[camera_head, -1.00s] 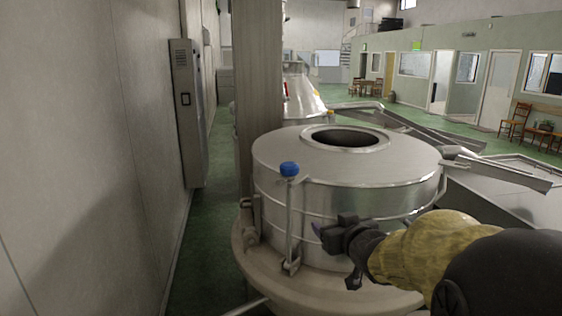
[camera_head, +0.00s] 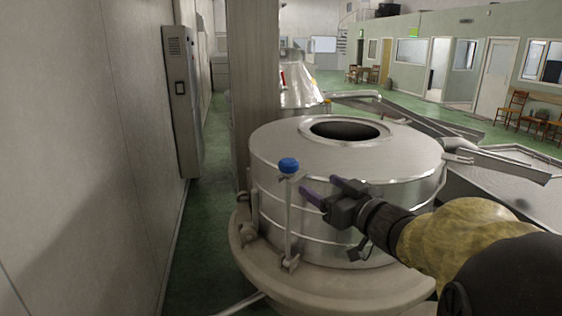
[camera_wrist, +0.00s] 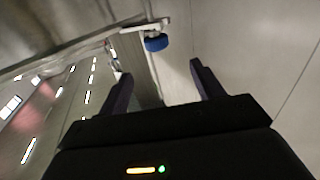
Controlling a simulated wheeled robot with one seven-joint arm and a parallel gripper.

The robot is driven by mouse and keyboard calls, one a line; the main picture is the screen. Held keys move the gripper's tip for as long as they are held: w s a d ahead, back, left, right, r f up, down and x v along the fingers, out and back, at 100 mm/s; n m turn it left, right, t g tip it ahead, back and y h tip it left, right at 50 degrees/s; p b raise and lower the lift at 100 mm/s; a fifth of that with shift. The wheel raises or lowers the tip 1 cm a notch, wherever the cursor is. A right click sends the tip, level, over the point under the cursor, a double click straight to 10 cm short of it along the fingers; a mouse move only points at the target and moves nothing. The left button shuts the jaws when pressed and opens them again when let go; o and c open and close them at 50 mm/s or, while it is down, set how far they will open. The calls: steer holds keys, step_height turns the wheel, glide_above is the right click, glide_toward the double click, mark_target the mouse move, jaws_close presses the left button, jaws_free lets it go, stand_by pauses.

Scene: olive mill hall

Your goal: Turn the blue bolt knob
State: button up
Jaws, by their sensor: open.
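The blue bolt knob (camera_head: 289,165) sits on top of a thin upright metal rod (camera_head: 288,220) at the front side of a round steel vat (camera_head: 225,146). My gripper (camera_head: 320,188) is open and empty, a little to the right of the knob and slightly lower in the head view. Its two fingers point left toward the rod. In the wrist view the knob (camera_wrist: 156,43) shows beyond the two spread fingers of my gripper (camera_wrist: 160,82), near the top middle. The knob is apart from both fingers.
The vat has a round dark opening (camera_head: 345,130) on top and a wide base ledge (camera_head: 330,290). A square column (camera_head: 255,80) stands behind it. A grey wall cabinet (camera_head: 183,100) hangs on the left wall. Green floor (camera_head: 210,200) is free between wall and vat.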

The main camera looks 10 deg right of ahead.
mark_target(284, 161)
steer(key=p+x, duration=0.1)
steer(key=x, duration=0.4)
steer(key=p+x, duration=0.1)
steer(key=x, duration=0.5)
steer(key=p+x, duration=0.1)
steer(key=x, duration=0.4)
steer(key=shift+w+d, duration=0.25)
steer(key=shift+c, duration=0.3)
steer(key=shift+s, duration=0.1)
steer(key=c, duration=0.9)
steer(key=shift+r+p, duration=0.1)
steer(key=shift+p, duration=0.4)
